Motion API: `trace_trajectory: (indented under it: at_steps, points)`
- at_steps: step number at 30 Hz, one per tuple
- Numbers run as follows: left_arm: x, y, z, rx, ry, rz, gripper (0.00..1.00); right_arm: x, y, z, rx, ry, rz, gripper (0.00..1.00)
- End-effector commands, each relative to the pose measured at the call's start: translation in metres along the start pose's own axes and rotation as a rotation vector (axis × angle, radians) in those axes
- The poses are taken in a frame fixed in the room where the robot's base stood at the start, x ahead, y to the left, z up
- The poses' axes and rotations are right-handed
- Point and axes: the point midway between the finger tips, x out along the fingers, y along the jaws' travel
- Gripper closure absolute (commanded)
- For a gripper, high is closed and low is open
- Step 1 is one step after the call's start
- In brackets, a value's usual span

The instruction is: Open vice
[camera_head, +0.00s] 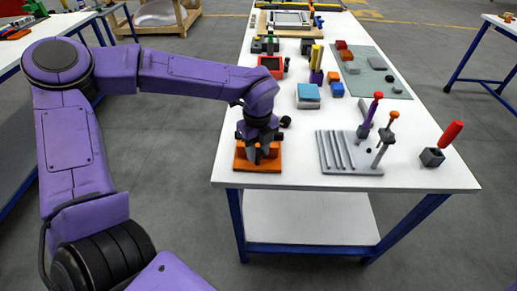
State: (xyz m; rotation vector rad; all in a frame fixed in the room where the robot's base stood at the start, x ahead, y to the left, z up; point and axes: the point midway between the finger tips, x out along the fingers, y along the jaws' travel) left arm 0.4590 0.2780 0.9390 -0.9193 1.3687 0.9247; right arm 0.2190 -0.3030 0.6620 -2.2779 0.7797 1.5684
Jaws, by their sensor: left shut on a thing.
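The vice, an orange block-like device on a flat orange base (243,165), sits at the near left corner of the white table. My left gripper (258,157) reaches down over it from the left, fingers pointing down. The fingers are shut on a part of the vice, and the gripper hides most of its top. How far apart the vice's jaws stand cannot be told. A dark round knob (285,121) shows just right of my wrist; what it belongs to is unclear. My right gripper is not in view.
Right of the vice lies a grey slotted rack (340,165) with upright tools. A red-handled tool (451,133) stands in a dark block farther right. Behind are a blue-and-white stack (308,94), a red box (271,64) and a grey-green mat (374,85). The front table edge is close.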

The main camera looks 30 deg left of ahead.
Motion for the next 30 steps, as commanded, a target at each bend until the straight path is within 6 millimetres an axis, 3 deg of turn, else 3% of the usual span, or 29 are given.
trace_trajectory:
  at_steps: [1, 3, 30]
  points:
    - [-0.0043, -0.0034, 0.004, -0.005, -0.01, -0.014, 0.61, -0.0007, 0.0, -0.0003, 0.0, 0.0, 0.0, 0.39]
    - [-0.0043, -0.0034, 0.004, -0.004, -0.01, -0.014, 0.39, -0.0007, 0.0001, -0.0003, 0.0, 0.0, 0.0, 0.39]
    - [-0.0053, -0.003, 0.0022, 0.031, -0.007, -0.012, 0.39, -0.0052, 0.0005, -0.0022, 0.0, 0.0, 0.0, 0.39]
